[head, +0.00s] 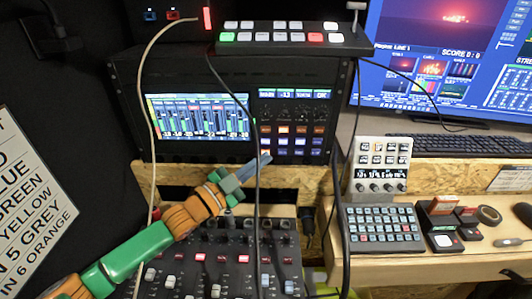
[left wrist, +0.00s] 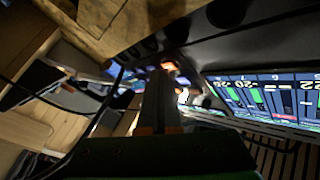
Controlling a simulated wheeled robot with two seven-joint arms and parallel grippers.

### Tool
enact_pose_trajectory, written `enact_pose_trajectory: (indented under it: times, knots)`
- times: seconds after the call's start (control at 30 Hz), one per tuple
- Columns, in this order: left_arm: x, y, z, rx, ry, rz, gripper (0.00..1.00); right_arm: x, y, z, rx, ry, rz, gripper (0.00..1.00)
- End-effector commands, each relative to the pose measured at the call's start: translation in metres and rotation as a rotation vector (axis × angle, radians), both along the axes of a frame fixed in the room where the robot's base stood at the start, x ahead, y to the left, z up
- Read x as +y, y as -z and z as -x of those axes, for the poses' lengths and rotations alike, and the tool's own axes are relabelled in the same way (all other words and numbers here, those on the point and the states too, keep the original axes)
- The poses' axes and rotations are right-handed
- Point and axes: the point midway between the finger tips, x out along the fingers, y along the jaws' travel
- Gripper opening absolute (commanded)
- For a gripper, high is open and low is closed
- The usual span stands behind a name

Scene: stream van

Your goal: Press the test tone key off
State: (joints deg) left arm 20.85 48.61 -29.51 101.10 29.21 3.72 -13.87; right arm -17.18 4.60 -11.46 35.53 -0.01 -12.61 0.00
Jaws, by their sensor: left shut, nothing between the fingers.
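The rack mixer unit (head: 245,105) stands at the centre back, with a meter screen (head: 198,116) and a block of small lit keys (head: 291,137) under a second small screen. No key can be read as the test tone key. My left gripper (head: 265,158) is shut and empty, its tips at the lower left corner of the key block. In the left wrist view the shut fingers (left wrist: 163,82) point at an orange-lit key (left wrist: 169,66) at their tips. Whether they touch is hidden. My right gripper is not in view.
A fader console (head: 225,262) lies below my left arm. A switcher panel (head: 290,37) sits on top of the rack. Black and white cables hang in front of the unit. A keypad (head: 384,229) and a white button device (head: 381,168) stand to the right.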

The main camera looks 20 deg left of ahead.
Motion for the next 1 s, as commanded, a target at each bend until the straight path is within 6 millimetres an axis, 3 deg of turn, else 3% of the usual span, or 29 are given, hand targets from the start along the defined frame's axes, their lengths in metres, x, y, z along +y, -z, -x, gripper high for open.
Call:
enact_pose_trajectory:
  times: [0.47,0.67,1.0]
  knots:
    - [0.001,0.000,-0.004,0.000,0.000,0.000,0.00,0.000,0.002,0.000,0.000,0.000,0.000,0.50]
    - [-0.003,-0.002,0.007,0.001,0.002,0.003,0.00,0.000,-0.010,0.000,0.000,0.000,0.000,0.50]
    - [-0.003,-0.001,0.011,0.001,0.001,0.000,0.00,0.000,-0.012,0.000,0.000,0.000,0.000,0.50]
